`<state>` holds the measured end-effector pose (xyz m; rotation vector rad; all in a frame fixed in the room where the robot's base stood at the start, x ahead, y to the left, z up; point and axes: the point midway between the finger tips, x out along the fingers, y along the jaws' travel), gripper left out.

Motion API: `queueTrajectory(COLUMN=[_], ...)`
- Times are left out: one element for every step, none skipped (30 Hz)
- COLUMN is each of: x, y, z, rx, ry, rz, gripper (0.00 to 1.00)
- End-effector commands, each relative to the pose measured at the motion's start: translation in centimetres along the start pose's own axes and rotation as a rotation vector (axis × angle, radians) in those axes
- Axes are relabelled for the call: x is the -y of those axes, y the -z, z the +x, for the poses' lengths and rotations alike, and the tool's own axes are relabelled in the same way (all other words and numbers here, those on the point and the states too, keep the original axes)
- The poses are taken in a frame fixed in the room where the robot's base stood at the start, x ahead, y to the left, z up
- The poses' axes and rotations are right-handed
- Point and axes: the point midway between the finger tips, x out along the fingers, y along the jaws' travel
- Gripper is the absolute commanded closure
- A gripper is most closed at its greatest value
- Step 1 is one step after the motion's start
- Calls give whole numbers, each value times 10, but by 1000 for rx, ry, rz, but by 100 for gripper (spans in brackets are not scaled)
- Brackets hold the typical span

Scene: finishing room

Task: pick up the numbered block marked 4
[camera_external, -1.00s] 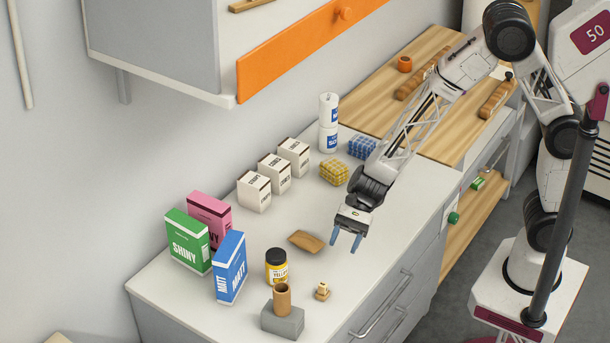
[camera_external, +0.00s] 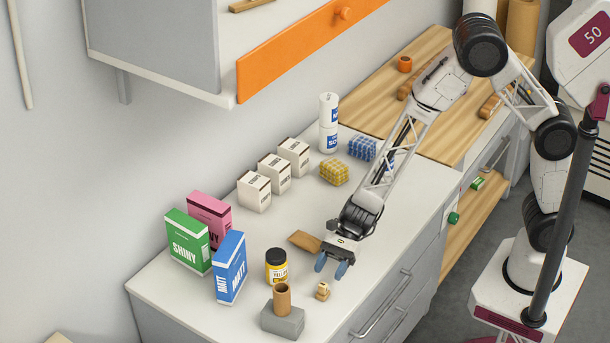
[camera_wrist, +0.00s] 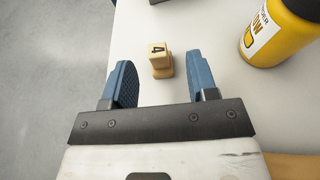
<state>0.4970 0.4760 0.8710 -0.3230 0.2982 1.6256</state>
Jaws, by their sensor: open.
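The numbered block marked 4 (camera_wrist: 158,49) is a small pale wooden cube in the wrist view, with a dark 4 on the face I see. It sits on top of a tan wooden piece (camera_wrist: 162,70). In the external view the block (camera_external: 323,287) stands near the counter's front edge, just below my gripper. My gripper (camera_external: 331,266) is open and empty, with blue fingers. In the wrist view the gripper (camera_wrist: 157,82) has its fingers on either side of the block's line, with the block a little ahead, between and beyond the fingertips.
A yellow jar (camera_external: 276,267) stands left of the block; a grey base (camera_external: 283,320) with a brown tube (camera_external: 282,299) stands at lower left. A tan wooden piece (camera_external: 304,241) lies behind my gripper. The blue MATT box (camera_external: 230,267) is farther left. The counter's front edge is close.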

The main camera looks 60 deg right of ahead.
Motion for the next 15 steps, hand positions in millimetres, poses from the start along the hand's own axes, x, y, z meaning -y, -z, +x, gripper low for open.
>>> queueTrajectory(x=[-1,-1,-1,-1,-1,-1,-1,-1,-1,-1,-1,-1,-1,-1,-1], y=[0,0,1,1,1,1,1,1,1,1,1,1,1,1,1], z=[5,7,10,12,13,15,16,16,16,16,16,16,16,16,16], rx=[0,-1,-1,-1,-1,0,0,0,0,0,0,0,0,0,-1], ry=[-2,-3,-3,-2,-2,-1,-1,-1,-1,0,0,0,0,0,0], rz=[0,-1,0,0,1,1,1,1,1,1,1,1,1,1,1], gripper=[47,47,47,47,47,47,47,47,47,47,47,47,47,47,47])
